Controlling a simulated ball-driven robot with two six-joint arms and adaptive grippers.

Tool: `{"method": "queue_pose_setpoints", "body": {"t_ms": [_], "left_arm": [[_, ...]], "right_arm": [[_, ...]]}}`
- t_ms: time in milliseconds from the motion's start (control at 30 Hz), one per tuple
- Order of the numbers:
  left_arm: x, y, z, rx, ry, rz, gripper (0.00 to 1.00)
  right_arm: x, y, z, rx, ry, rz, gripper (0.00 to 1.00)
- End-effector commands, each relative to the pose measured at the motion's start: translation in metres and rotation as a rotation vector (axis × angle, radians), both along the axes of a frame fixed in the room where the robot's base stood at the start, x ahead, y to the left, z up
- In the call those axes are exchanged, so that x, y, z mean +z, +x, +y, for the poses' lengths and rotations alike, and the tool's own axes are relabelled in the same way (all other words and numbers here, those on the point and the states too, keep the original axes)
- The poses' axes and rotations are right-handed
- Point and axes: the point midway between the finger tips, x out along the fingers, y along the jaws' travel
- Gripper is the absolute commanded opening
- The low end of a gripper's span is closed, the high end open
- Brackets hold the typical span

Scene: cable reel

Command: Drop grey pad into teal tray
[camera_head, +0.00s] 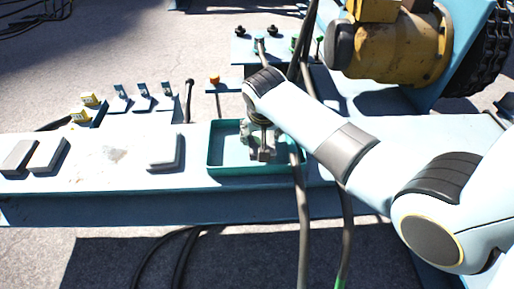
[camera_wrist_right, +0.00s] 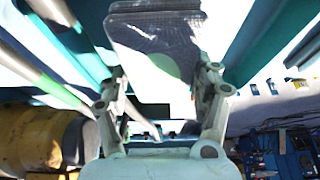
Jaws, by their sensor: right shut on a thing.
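My right gripper (camera_head: 262,154) points down over the teal tray (camera_head: 213,160), within its rim as seen in the head view. In the wrist view my right gripper (camera_wrist_right: 160,78) is shut on a flat grey pad (camera_wrist_right: 155,35) with rounded corners. In the head view the held pad is hard to make out among the fingers. I cannot tell whether it touches the tray floor. My left gripper is not in view.
Left of the tray, another grey pad (camera_head: 164,152) lies on the pale blue bench (camera_head: 115,175). Two more pads (camera_head: 18,157) (camera_head: 48,154) lie at the far left. Dark cables (camera_head: 302,220) hang across the bench front near the tray. A yellow motor (camera_head: 395,47) stands at the upper right.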

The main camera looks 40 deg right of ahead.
Motion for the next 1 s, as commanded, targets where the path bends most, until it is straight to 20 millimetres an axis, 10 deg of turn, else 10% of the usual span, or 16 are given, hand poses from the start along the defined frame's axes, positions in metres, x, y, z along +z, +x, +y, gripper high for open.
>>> {"method": "queue_pose_setpoints", "body": {"t_ms": [233,267,433,1000], "left_arm": [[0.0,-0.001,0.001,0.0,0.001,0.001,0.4],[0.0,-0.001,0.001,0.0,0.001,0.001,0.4],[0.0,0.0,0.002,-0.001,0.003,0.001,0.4],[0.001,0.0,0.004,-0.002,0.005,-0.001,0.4]], "right_arm": [[0.001,0.001,0.0,0.0,0.0,-0.002,0.27],[0.001,0.001,0.0,0.0,0.0,-0.002,0.69],[0.001,0.001,0.0,0.0,0.0,-0.002,0.91],[0.036,-0.011,0.008,0.0,0.0,-0.006,0.93]]}}
